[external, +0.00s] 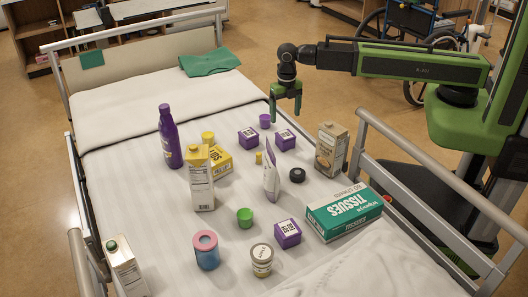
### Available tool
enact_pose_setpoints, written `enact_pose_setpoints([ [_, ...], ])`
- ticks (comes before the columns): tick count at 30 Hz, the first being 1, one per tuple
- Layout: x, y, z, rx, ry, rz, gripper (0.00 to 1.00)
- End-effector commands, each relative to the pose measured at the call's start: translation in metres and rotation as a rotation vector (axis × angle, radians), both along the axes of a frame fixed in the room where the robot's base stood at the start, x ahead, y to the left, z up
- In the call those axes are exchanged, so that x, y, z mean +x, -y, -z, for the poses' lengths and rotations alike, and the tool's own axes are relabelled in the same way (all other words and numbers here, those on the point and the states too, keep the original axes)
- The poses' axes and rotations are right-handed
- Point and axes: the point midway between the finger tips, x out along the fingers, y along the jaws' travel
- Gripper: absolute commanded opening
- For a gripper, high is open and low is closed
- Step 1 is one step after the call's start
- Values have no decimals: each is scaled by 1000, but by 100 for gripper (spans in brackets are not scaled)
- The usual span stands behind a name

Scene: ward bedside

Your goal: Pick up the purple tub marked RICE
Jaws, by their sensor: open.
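Several small purple containers are on the bed: a box (248,138) with a pale label, a second labelled box (285,139) to its right, a third labelled box (288,234) near the front, and a small round purple one (265,121) behind the first two. Their lettering is too small to read, so I cannot tell which is marked RICE. My gripper (286,114) points down with its fingers apart and nothing between them. In the picture it is just above the second box and right of the round one; its height above the bed is unclear.
A purple bottle (169,137), cream cartons (198,178) (331,148), a white pouch (271,178), a tissue box (343,210) and a green cup (244,217) crowd the bed. A bed rail (430,180) runs along the right side. The pillow end is mostly clear.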

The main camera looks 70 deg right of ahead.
Motion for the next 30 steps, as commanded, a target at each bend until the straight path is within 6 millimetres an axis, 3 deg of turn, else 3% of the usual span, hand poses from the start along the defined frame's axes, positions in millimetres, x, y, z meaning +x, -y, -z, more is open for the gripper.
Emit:
enact_pose_setpoints([
  [1, 0, 0, 22, 0, 0, 0, 84],
  [6, 0, 0, 50, 0, 0, 0, 84],
  [14, 0, 0, 53, 0, 0, 0, 84],
  [24, -2, -1, 104, 0, 0, 0, 84],
  [30, -2, -1, 101, 0, 0, 0, 84],
])
